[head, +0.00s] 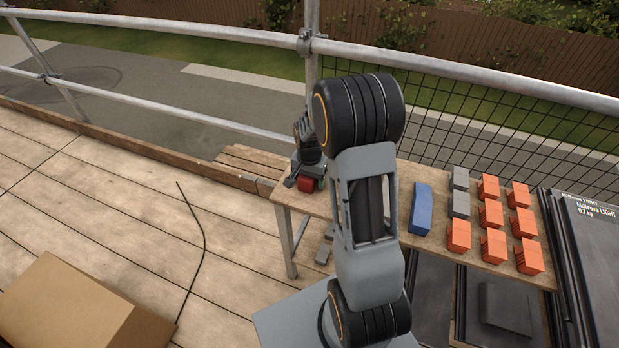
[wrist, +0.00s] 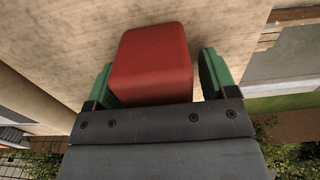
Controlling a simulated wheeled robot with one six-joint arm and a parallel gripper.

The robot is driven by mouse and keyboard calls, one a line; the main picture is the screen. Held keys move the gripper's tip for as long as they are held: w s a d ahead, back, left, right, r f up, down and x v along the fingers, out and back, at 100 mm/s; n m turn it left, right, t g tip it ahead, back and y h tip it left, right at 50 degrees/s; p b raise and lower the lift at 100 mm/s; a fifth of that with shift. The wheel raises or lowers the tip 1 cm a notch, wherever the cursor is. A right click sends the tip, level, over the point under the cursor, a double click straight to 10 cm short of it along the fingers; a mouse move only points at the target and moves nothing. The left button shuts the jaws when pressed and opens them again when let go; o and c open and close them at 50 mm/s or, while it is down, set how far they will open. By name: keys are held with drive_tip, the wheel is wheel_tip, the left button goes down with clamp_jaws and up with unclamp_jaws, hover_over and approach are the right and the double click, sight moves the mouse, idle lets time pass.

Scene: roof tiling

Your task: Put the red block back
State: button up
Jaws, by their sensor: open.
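The red block (head: 306,184) lies on the left end of the wooden table, right at my gripper (head: 305,183). In the wrist view the red block (wrist: 152,60) sits between the two green fingers of my gripper (wrist: 158,80). The jaws are open, and a gap shows between the block and the right finger. The left finger is close to the block, and I cannot tell whether it touches. My arm hides part of the table.
The wooden table (head: 412,241) also bears a blue block (head: 421,209), grey blocks (head: 460,191) and several orange blocks (head: 491,213). A scaffold rail (head: 440,66) runs behind. A cardboard box (head: 75,310) stands at lower left, with a dark cable (head: 203,235) on the deck.

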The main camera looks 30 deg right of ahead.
wheel_tip(320, 180, up, 12)
drive_tip(key=shift+f+p, duration=0.15)
drive_tip(key=shift+p, duration=0.5)
drive_tip(key=s+a+r+n+t, duration=0.1)
drive_tip(key=s+a+r+n, duration=0.1)
drive_tip(key=s+a+n, duration=0.2)
drive_tip(key=s+a+r+n+t, duration=0.2)
drive_tip(key=s+a+n, duration=0.3)
drive_tip(key=s, duration=0.6)
drive_tip(key=shift+v, duration=0.9)
drive_tip(key=shift+a, duration=0.1)
